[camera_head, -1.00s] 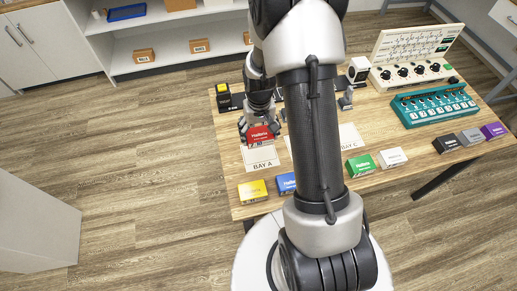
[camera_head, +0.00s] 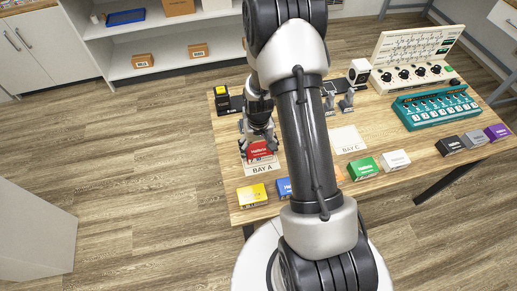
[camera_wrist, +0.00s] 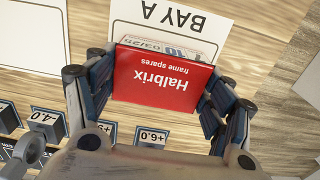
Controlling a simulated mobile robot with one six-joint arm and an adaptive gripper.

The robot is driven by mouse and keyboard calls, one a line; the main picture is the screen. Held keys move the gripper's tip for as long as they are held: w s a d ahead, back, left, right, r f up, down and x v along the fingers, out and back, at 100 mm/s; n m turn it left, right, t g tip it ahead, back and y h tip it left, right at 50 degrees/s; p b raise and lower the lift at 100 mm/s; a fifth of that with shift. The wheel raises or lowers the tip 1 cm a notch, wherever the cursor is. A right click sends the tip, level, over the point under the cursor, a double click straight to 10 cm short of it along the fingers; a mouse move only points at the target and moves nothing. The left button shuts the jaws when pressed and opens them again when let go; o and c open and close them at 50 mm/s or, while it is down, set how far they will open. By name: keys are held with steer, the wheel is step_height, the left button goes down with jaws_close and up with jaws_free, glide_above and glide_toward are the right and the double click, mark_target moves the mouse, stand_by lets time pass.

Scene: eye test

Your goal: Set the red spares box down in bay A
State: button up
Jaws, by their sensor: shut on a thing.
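The red spares box (camera_head: 259,149), marked "Halbrix frame spares", is held in my gripper (camera_head: 258,143). In the wrist view the box (camera_wrist: 163,78) sits between the two dark fingers of my gripper (camera_wrist: 160,90), which are shut on its sides. Bay A is a white card (camera_head: 263,169) on the wooden table, and its label shows in front of the box. In the wrist view the card (camera_wrist: 205,35) shows beyond the box and beside it. The box covers the card's far part. I cannot tell whether the box touches the card.
Yellow (camera_head: 252,195) and blue (camera_head: 284,187) boxes stand in front of bay A. My arm hides the table's middle. The bay C card (camera_head: 348,140) is bare, with green (camera_head: 362,168) and white (camera_head: 395,160) boxes in front. Small labelled parts, one "+6.0" (camera_wrist: 151,136), stand close by my gripper.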

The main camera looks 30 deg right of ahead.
steer(key=o, duration=1.1)
step_height(320, 180, up, 12)
steer(key=p, duration=0.5)
step_height(320, 180, up, 10)
steer(key=t, duration=0.1)
glide_above(258, 149)
steer(key=s+a, duration=0.1)
steer(key=a, duration=0.2)
steer(key=s+a+r+n+t, duration=0.1)
steer(key=s+a+r, duration=0.25)
steer(key=r, duration=0.35)
steer(key=s+a+r+n+t, duration=0.1)
steer(key=s+a+r, duration=0.2)
steer(key=s+r, duration=0.2)
steer(key=s+a+r+n+t, duration=0.1)
steer(key=s+r, duration=0.4)
steer(key=s, duration=0.5)
steer(key=shift+s+a+r+t, duration=0.2)
steer(key=shift+a+t, duration=0.1)
steer(key=shift+a, duration=0.6)
